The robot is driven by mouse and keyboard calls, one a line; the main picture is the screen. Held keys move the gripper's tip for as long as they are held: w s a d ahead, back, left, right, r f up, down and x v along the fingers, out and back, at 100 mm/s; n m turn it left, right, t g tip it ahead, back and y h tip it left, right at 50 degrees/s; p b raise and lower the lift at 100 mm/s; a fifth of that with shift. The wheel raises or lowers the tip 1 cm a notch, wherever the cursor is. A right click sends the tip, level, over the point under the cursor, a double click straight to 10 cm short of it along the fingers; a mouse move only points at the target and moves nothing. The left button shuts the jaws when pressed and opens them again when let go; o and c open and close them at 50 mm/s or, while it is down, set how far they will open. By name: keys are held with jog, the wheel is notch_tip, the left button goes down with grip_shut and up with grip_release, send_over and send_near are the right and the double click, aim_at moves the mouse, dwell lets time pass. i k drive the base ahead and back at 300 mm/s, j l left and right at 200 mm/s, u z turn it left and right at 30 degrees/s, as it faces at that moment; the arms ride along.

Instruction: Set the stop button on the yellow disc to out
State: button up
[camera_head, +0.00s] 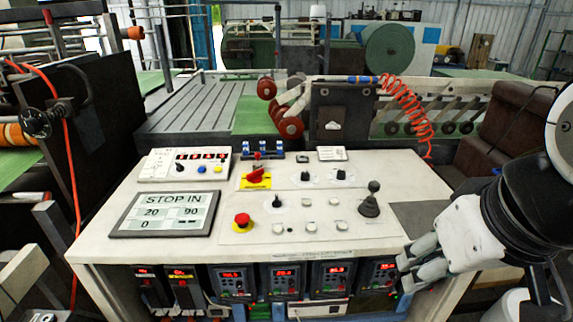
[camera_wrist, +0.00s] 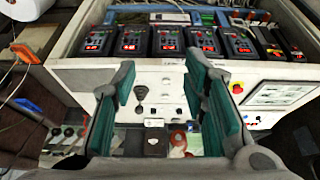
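The stop button (camera_head: 242,217) is a red mushroom knob on a yellow disc (camera_head: 237,228), on the sloping white panel right of the display. The display (camera_head: 166,214) reads STOP IN, with 20, 90 and 0 below. In the wrist view, turned upside down, the red stop button (camera_wrist: 237,88) shows beside the right finger, partly hidden, near the display (camera_wrist: 283,94). My gripper (camera_head: 410,265) is at the panel's right front corner, well right of the button. In the wrist view my gripper (camera_wrist: 158,75) is open, its green-padded fingers apart with nothing held between them.
A black joystick (camera_head: 371,200) stands on the panel between my gripper and the button. A red rotary switch on a yellow plate (camera_head: 257,181) sits behind the button. Small knobs and white push buttons (camera_head: 311,227) lie to its right. Drive units with red displays (camera_head: 281,278) line the front below.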

aim_at(242, 220)
jog(key=i+j, duration=0.8)
